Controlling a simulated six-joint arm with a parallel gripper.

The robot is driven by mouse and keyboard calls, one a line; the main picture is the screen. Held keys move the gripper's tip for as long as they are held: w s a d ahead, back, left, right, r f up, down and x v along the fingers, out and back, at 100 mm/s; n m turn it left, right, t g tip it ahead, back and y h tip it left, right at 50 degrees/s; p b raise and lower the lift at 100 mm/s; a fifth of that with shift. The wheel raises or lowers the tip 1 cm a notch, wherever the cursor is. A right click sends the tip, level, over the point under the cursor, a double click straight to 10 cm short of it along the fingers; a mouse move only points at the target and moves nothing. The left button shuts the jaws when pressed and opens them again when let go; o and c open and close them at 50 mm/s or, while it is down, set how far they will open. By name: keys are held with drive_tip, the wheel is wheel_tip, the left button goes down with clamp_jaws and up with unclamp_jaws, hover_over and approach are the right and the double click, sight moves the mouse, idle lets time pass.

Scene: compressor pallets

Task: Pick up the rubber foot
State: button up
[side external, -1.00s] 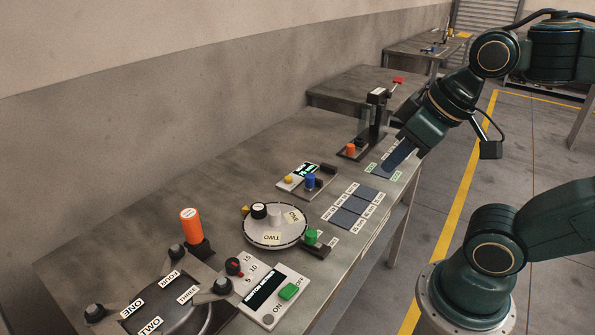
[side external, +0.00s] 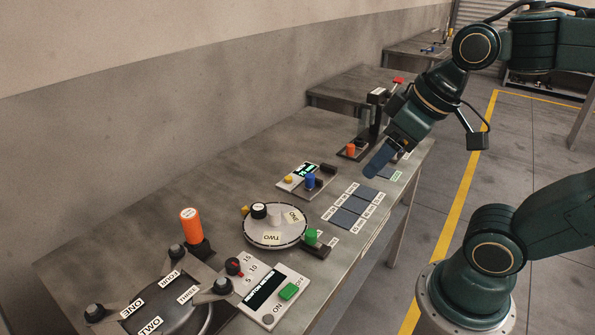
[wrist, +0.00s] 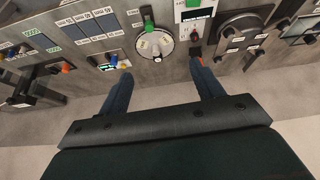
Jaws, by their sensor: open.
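No part is marked as the rubber foot, and I cannot tell for certain which one it is. A small black cylinder with a pale top (side external: 259,210) stands on the round turntable (side external: 275,238), beside a white cylinder (side external: 275,219). The turntable also shows in the wrist view (wrist: 167,39). My gripper (side external: 371,172) is above the table, beyond the turntable and near the dark pads (side external: 349,217). In the wrist view my gripper (wrist: 160,70) is open, its two blue fingers wide apart with nothing between them.
A small panel with a blue knob (side external: 310,181) and a stand with an orange part (side external: 350,149) are close to my gripper. Nearer the camera are a control box (side external: 268,300), an orange cylinder (side external: 191,223) and a dark round fixture. A wall runs behind the table.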

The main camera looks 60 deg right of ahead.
drive_tip(key=w+n, duration=0.2)
drive_tip(key=w, duration=0.6)
drive_tip(key=n+g+y, duration=0.2)
drive_tip(key=n+y, duration=0.1)
drive_tip(key=n, duration=0.2)
hover_over(259, 206)
drive_tip(key=s+d, duration=0.1)
drive_tip(key=s, duration=0.1)
drive_tip(key=shift+f, duration=11.85)
drive_tip(key=shift+f, duration=0.1)
drive_tip(key=shift+x, duration=2.5)
drive_tip(key=shift+w+d, duration=0.1)
drive_tip(key=shift+d, duration=0.1)
drive_tip(key=c, duration=1.1)
